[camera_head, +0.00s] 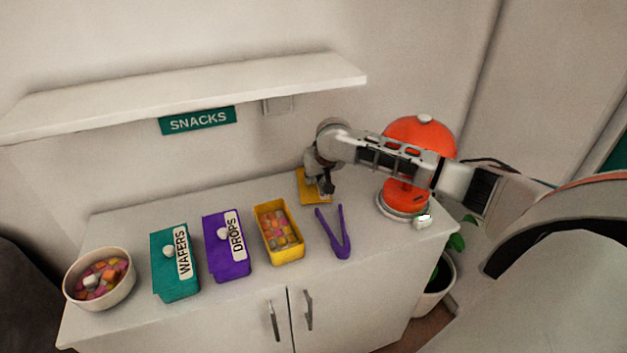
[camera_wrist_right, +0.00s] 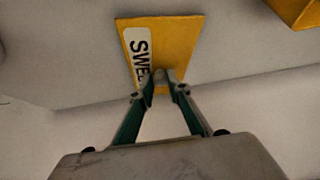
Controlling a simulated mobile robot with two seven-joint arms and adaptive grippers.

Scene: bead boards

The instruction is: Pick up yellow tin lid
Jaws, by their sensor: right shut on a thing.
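The yellow tin lid (camera_head: 311,183) lies at the back of the white cabinet top, partly hidden by my right gripper (camera_head: 326,190). In the right wrist view the yellow tin lid (camera_wrist_right: 180,50) shows a white label with "SWE" readable, the rest covered by the fingers. I cannot tell whether the lid is clear of the surface. The open yellow tin (camera_head: 280,258) holds several sweets and stands in front of the lid. My left gripper is not in view.
Purple tongs (camera_head: 342,240) lie right of the yellow tin. The purple DROPS tin (camera_head: 230,268) and teal WAFERS tin (camera_head: 178,286) stand left, lids on. A bowl of sweets (camera_head: 82,296) is far left. An orange lamp (camera_head: 405,195) stands right. A shelf (camera_head: 200,88) hangs above.

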